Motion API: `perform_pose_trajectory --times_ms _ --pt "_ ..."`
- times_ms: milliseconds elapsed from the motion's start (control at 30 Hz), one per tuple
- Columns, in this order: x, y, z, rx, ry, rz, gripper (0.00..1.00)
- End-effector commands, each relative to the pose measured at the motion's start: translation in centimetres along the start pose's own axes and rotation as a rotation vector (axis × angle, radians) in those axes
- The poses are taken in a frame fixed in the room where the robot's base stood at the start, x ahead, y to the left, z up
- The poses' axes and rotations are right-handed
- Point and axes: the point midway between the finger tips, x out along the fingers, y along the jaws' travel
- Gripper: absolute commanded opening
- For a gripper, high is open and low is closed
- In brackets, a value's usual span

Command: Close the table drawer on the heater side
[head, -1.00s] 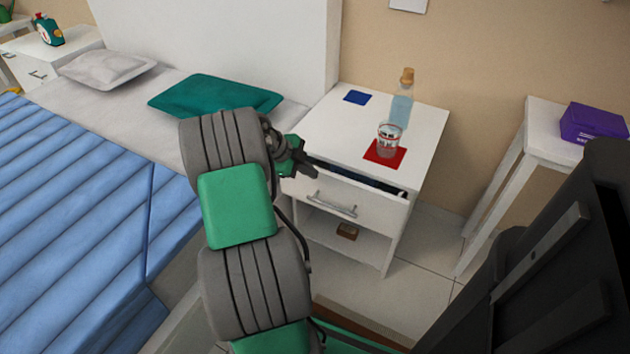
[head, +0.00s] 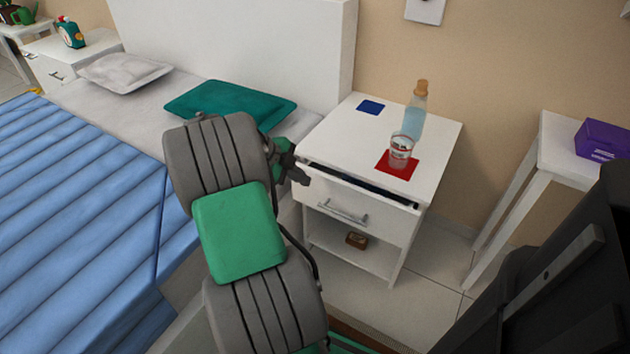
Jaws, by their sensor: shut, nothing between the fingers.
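The white bedside table (head: 330,137) stands right of the bed. Its drawer (head: 380,210), with a grey bar handle (head: 343,212), is partly open, with a narrow dark gap showing behind its front's top edge. My gripper (head: 303,179) is shut and empty at the left end of the drawer front, near its upper left corner. I cannot tell whether it touches the drawer. My arm hides part of the bed. No heater can be made out for certain.
On the table top are a glass (head: 401,152) on a red mat (head: 384,163), a bottle (head: 415,112) and a blue square (head: 371,107). A small brown box (head: 357,240) lies on the lower shelf. A white side table (head: 570,150) with a purple box (head: 603,140) stands right.

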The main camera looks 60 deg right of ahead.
Motion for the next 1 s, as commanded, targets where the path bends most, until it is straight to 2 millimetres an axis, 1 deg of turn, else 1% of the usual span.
perform_pose_trajectory --times_ms 33,100,233,267,333,367,400,433,467,500,567,600,633,767,1000 --pt "-1.5 -0.2 -0.1 0.0 -0.002 -0.002 0.0" --pt "-2.6 -0.2 -0.1 0.0 -0.002 -0.001 0.0" --pt "-3.7 -0.4 -0.4 0.006 0.002 0.001 0.0" --pt "-4.2 -0.8 -1.0 0.015 0.003 0.003 0.0" --pt "-5.7 -2.5 -3.6 0.055 0.005 0.008 0.0" --pt "-6.0 -2.8 -5.3 0.067 0.015 0.02 0.0" --pt "-5.6 -2.1 -7.3 0.053 0.032 0.043 0.0" --pt "-4.8 -1.1 -8.0 0.029 0.037 0.052 0.0" --pt "-3.9 -0.2 -8.1 0.008 0.038 0.054 0.0" --pt "-2.6 1.2 -7.8 -0.019 0.035 0.051 0.0" --pt "-1.2 2.4 -7.2 -0.042 0.024 0.038 0.0" --pt "-1.1 1.9 -6.6 -0.024 0.004 0.011 0.0" --pt "-1.0 1.5 -6.4 -0.007 -0.001 -0.001 0.0" --pt "0.5 1.6 -6.4 0.002 0.001 0.002 0.0" --pt "5.7 1.7 -6.4 0.003 0.004 0.004 0.0"
